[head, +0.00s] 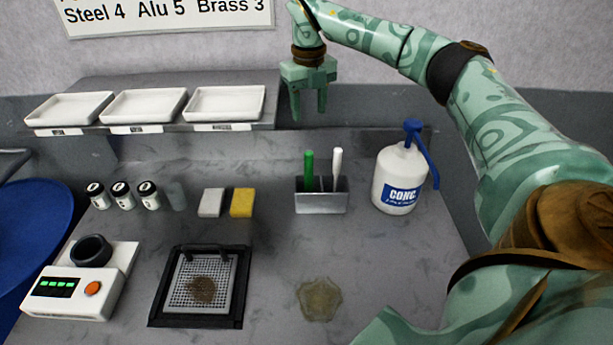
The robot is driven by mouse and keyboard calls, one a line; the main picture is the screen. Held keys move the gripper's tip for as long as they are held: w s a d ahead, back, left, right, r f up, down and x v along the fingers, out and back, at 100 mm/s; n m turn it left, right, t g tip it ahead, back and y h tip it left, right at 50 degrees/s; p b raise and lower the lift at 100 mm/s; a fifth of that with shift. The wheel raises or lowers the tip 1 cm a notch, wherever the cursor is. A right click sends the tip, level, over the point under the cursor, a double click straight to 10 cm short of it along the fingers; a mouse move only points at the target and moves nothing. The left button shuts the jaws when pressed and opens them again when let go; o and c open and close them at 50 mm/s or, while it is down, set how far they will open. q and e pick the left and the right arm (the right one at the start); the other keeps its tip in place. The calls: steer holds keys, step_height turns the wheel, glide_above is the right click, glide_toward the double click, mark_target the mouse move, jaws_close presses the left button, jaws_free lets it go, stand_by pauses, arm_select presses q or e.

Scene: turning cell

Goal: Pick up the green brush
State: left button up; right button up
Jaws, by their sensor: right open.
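The green brush (309,167) stands upright in a small grey metal holder (320,203) at the back of the bench, beside a white brush (337,166). Only its green handle shows; its lower end is hidden in the holder. My right gripper (309,113) points down above the holder and the green brush. Its fingers are apart with nothing between them. It does not touch the brush. My left gripper is not in view.
A white CONC bottle (397,180) with a blue pump stands right of the holder. A grey block (211,203) and a yellow block (242,203) lie left. White trays (226,103) sit on a raised shelf. A brownish patch (319,299) marks the front bench.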

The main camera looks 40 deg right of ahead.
steer(key=b, duration=0.3)
glide_toward(309, 168)
steer(key=f, duration=0.2)
steer(key=w+d+f, duration=0.1)
steer(key=f, duration=0.2)
steer(key=shift+w+d+f, duration=0.2)
steer(key=shift+w+f, duration=0.05)
steer(key=shift+f, duration=0.05)
steer(key=f, duration=0.3)
steer(key=f+b, duration=0.1)
steer(key=f, duration=0.1)
steer(key=shift+s+a+f, duration=0.15)
steer(key=shift+s+f, duration=0.1)
steer(key=shift+s, duration=0.05)
jaws_close()
